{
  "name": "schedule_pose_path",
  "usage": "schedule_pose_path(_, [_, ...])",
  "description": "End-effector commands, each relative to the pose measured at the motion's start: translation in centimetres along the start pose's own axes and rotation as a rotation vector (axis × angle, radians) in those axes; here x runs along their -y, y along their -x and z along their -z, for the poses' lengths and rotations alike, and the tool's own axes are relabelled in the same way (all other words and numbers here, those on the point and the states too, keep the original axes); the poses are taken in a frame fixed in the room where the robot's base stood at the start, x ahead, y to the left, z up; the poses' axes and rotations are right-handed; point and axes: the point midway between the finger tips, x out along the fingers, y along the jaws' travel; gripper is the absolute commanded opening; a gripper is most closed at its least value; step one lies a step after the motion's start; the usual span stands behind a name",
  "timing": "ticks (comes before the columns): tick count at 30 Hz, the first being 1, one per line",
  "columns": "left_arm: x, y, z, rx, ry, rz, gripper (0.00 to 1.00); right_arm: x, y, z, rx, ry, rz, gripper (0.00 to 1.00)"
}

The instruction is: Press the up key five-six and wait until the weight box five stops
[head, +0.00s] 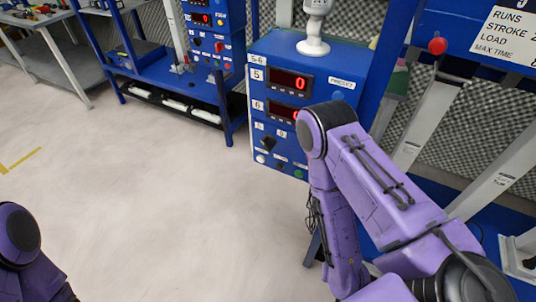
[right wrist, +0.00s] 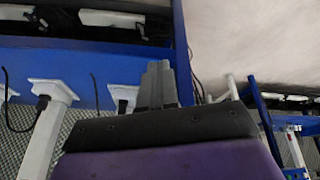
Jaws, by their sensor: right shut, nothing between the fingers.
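The blue control box (head: 271,105) labelled 5-6 stands at the centre of the head view. Its displays five (head: 291,81) and six (head: 284,112) both read 0 in red. Small controls sit on its lower face, including a white button (head: 261,159) and a green button (head: 299,174); their labels are too small to read, so I cannot tell which is the up key. My right arm covers part of the box's right side. My right gripper (right wrist: 157,84) is shut and empty in the right wrist view. My left gripper is out of view. I cannot identify weight box five.
A blue rig with white columns (head: 425,120) and a red knob (head: 437,46) stands at the right, close to my right arm. A second blue bench (head: 170,88) stands behind at the left. The pale floor (head: 150,200) at the left is clear.

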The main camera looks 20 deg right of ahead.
Motion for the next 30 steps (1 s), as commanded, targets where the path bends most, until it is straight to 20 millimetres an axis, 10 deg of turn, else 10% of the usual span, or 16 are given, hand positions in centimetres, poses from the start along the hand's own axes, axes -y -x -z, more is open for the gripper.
schedule_pose_path(8, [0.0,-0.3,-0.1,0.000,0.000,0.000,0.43,2.0,-0.3,1.2,-0.052,-0.084,0.050,0.00])
schedule_pose_path(14, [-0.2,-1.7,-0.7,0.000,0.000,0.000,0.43,11.8,0.9,7.2,-0.245,-0.544,0.362,0.00])
schedule_pose_path(21, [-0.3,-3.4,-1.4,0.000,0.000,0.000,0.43,23.7,8.8,14.2,-0.256,-1.275,0.972,0.00])
schedule_pose_path(30, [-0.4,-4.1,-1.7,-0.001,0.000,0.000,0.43,28.5,15.8,16.8,-0.036,-1.729,1.397,0.00])
